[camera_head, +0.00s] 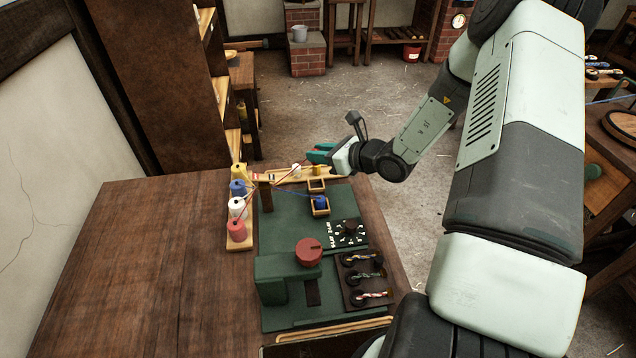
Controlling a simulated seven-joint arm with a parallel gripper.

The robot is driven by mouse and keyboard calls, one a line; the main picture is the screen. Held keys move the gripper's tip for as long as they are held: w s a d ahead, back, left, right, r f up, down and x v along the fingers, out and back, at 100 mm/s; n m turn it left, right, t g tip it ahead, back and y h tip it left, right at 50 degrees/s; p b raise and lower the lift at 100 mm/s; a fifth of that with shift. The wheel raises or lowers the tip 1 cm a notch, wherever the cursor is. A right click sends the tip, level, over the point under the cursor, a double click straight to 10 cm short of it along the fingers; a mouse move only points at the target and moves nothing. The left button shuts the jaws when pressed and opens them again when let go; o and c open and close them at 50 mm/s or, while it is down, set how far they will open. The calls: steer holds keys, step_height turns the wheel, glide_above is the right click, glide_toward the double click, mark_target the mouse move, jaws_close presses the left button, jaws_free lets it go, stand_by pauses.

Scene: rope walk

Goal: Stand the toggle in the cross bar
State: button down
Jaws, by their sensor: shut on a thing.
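My gripper (314,154), with teal fingers, is at the far end of the bench, just above a pale wooden bar (284,178) that I take for the cross bar. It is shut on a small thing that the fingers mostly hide. A small yellow upright piece (317,170) shows right under the fingers, at the bar's right part; I take it for the toggle. I cannot tell whether it touches the bar or sits in it. A white piece (297,170) stands on the bar to the left.
A rack of yellow, blue, white and red spools (237,231) stands left, with strands running to a post (265,194). The bench's left is clear.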

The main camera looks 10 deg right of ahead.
mark_target(322, 190)
step_height(322, 190, down, 9)
steer(key=shift+r, duration=0.15)
stand_by(0.4)
steer(key=c, duration=0.9)
jaws_free()
steer(key=shift+s+d+r, duration=0.15)
steer(key=shift+s+d, duration=0.05)
steer(key=shift+d, duration=0.05)
steer(key=v, duration=1.1)
steer(key=shift+s+r, duration=0.15)
steer(key=shift+s, duration=0.05)
